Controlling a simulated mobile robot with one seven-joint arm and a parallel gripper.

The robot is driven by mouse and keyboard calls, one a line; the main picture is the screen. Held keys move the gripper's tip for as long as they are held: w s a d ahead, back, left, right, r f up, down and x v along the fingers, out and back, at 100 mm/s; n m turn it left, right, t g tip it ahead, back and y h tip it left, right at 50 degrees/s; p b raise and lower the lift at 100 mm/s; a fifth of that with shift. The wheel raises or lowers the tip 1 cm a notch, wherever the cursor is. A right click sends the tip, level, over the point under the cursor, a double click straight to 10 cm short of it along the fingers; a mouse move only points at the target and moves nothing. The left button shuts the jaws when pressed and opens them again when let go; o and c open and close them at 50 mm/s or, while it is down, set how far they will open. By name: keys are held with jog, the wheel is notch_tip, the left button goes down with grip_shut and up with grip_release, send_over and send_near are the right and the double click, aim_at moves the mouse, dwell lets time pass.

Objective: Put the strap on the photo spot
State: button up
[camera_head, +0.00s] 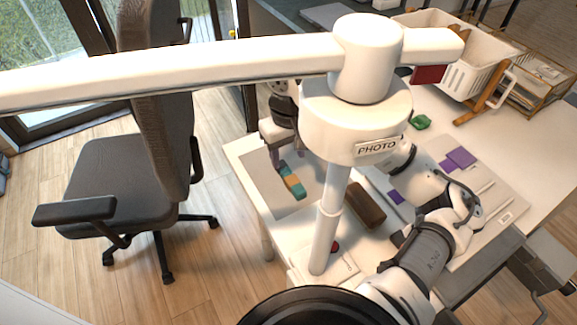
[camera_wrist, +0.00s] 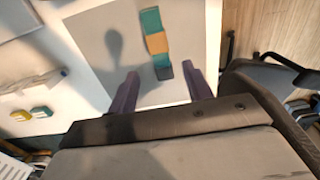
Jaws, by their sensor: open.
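The strap (camera_head: 291,184) is a short band of teal, orange and dark sections. It lies on the grey photo mat (camera_head: 259,172) at the left end of the table, near the mat's front right part. In the wrist view the strap (camera_wrist: 153,32) lies flat on the grey mat (camera_wrist: 90,40), with its dark end toward me. My gripper (camera_wrist: 160,72) is open, its two fingers apart on either side of that dark end, not touching it. In the head view my gripper (camera_head: 276,152) is just behind the strap, partly hidden by the white lamp-like stand.
The white stand (camera_head: 332,215) with a PHOTO label rises beside the mat and blocks part of the view. A brown block (camera_head: 365,204), purple pieces (camera_head: 460,158) and a green piece (camera_head: 420,122) lie to the right. A white basket (camera_head: 446,55) stands behind. An office chair (camera_head: 125,180) is left.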

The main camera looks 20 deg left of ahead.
aim_at(288, 174)
notch_tip(288, 174, up, 6)
jog(key=shift+f, duration=0.15)
dwell(0.5)
